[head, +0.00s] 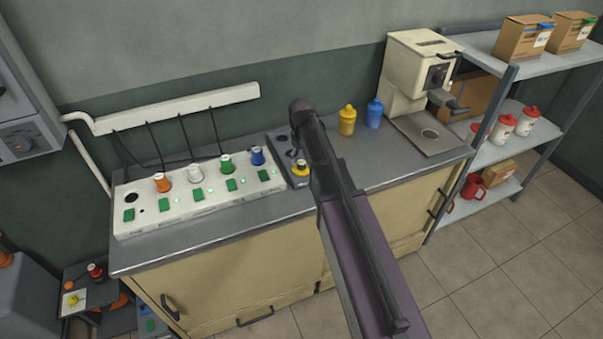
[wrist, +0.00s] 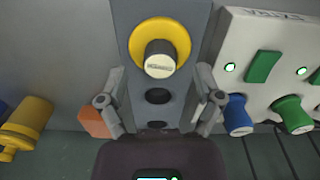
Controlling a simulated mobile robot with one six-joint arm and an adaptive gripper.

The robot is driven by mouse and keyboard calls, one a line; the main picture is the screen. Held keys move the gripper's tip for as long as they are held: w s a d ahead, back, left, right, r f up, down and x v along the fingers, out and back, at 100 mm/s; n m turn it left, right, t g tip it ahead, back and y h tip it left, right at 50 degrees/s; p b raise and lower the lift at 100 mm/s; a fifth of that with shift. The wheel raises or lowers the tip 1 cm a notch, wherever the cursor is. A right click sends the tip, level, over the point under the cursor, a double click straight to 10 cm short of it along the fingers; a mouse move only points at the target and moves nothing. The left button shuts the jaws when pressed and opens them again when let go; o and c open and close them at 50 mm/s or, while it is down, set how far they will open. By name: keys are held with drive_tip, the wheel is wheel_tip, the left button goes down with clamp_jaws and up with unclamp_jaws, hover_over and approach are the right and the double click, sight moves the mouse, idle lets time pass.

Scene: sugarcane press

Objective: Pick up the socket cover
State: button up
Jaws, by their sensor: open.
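What looks like the socket cover, a round yellow piece (head: 301,171) with a dark, pale-topped knob, sits on a dark grey panel on the counter. In the wrist view its yellow ring (wrist: 183,36) surrounds the knob, near the top of the picture, on the grey panel (wrist: 130,55) with two dark round holes below. My gripper (wrist: 158,100) is open and empty, with one finger on each side of the panel, level with the holes. The yellow piece lies beyond the fingertips in the picture. In the head view my arm hides part of the panel.
A white socket strip (head: 150,220) with coloured plugs and green switches stands left of the panel. Yellow (head: 347,120) and blue (head: 374,113) bottles and a cream machine (head: 415,75) stand to the right. An orange block (wrist: 93,123) shows by the left finger.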

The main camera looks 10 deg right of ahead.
sight(302, 169)
drive_tip(key=shift+f+b, duration=1.05)
drive_tip(key=shift+f, duration=0.3)
clamp_jaws()
